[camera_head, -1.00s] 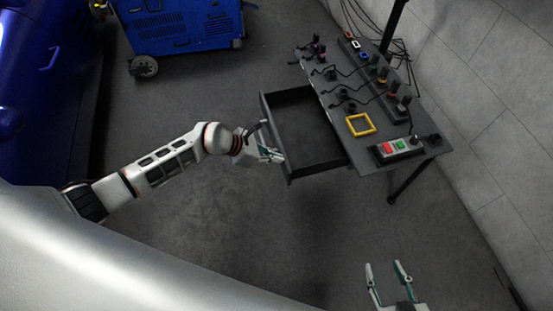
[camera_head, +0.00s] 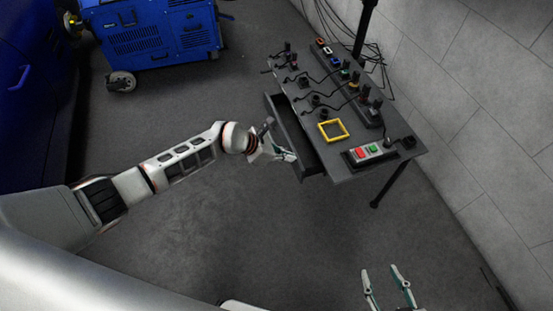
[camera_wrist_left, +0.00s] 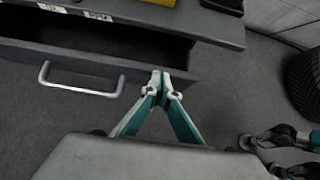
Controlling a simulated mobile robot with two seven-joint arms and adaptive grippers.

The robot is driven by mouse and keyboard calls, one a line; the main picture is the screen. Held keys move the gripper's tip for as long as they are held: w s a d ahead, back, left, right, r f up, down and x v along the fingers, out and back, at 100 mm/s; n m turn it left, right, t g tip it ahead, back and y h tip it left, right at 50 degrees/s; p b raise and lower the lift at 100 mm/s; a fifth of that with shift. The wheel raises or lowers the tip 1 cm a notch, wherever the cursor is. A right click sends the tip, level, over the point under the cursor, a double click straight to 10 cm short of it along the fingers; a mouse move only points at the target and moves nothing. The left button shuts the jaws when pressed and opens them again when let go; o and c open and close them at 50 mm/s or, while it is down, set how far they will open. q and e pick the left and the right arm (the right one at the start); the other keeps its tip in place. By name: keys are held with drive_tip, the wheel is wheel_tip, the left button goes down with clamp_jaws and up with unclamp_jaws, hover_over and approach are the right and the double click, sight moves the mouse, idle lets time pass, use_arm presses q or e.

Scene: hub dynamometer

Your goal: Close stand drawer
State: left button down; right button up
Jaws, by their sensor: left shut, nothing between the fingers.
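The stand drawer (camera_head: 291,134) is a dark grey box under the stand's top (camera_head: 350,168). It is partly open, sticking out to the left of the stand in the head view. In the left wrist view its front (camera_wrist_left: 80,72) carries a light metal handle (camera_wrist_left: 78,88). My left gripper (camera_head: 291,156) is shut and empty, with its fingertips at the drawer front, to the right of the handle in the left wrist view (camera_wrist_left: 160,76). I cannot tell whether they touch. My right gripper (camera_head: 386,275) is open and empty, away from the stand near the bottom edge.
On the stand lie a yellow square frame (camera_head: 333,130), a box with red and green buttons (camera_head: 369,153) and several cabled plugs. A blue machine (camera_head: 150,35) stands at the back left. A tiled wall (camera_head: 470,110) is on the right. The floor before the stand is clear.

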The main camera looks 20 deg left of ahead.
sight(297, 156)
use_arm(q)
drive_tip(key=shift+w+d, duration=0.45)
drive_tip(key=shift+d, duration=0.2)
drive_tip(key=shift+w+d, duration=0.4)
drive_tip(key=shift+d, duration=0.25)
